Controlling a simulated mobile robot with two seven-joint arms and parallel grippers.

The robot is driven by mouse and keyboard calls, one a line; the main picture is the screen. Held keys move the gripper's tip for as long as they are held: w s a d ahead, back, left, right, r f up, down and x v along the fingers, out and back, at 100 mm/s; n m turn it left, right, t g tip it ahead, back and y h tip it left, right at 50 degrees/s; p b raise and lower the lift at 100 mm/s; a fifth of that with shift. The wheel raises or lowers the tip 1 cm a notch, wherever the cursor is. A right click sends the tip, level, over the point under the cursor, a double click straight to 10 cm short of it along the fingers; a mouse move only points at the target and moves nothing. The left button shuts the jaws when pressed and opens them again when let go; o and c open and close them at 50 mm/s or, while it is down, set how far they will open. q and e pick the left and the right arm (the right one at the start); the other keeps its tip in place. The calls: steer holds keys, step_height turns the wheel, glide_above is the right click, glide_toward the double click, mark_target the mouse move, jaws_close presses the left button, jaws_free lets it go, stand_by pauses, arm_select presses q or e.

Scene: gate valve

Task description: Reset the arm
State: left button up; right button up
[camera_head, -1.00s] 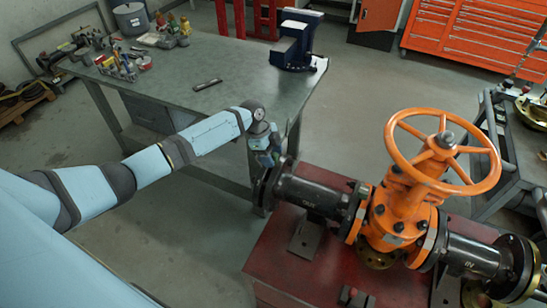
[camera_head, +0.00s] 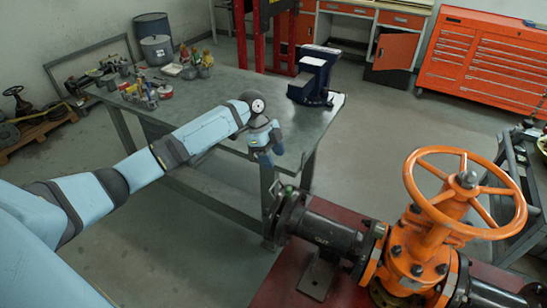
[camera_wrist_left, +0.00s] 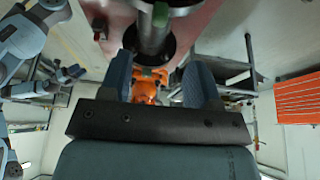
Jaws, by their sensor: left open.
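The gate valve has an orange handwheel (camera_head: 465,192) and an orange body (camera_head: 418,255), at the right of the head view. A dark pipe (camera_head: 325,232) with an end flange runs left from the body. My left gripper (camera_head: 270,147) is at the end of the light blue arm, left of and above the flange in the picture. It is away from the handwheel. In the left wrist view the two fingers of my left gripper (camera_wrist_left: 160,82) are apart, with the orange valve (camera_wrist_left: 145,92) partly visible between them.
A metal workbench (camera_head: 220,105) behind the arm carries a blue vise (camera_head: 316,78) and small paint-stained items (camera_head: 143,92). The valve stands on a red base (camera_head: 275,288). A dark cart (camera_head: 520,165) is at the right. An orange tool cabinet (camera_head: 475,55) stands at the back.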

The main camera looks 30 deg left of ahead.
arm_select(q)
steer(key=s+d+f+n, duration=0.2)
steer(key=s+d+f, duration=0.15)
steer(key=s, duration=0.25)
steer(key=s+d+f+n+t+y, duration=0.1)
steer(key=s+d+f, duration=0.2)
steer(key=s+d, duration=0.25)
steer(key=s+d+f+n, duration=0.2)
steer(key=s+d+f, duration=0.15)
steer(key=s, duration=0.25)
steer(key=s+a+r+n+t+y, duration=0.1)
steer(key=s+a+r+n+y, duration=0.15)
steer(key=s+n, duration=0.45)
steer(key=s+a+r+n+t+y, duration=0.1)
steer(key=s+r+n, duration=0.2)
steer(key=s, duration=0.9)
steer(key=w+d+f+t+h+p, duration=0.1)
steer(key=w+d+f+t, duration=0.2)
steer(key=f+t, duration=0.1)
steer(key=w+d+f+t+h+p, duration=0.1)
steer(key=w+d+f+t+h, duration=0.1)
steer(key=f, duration=0.5)
steer(key=shift+w+d+f+m+t, duration=0.3)
steer(key=shift+w+d+t, duration=0.45)
steer(key=shift+d+t, duration=0.2)
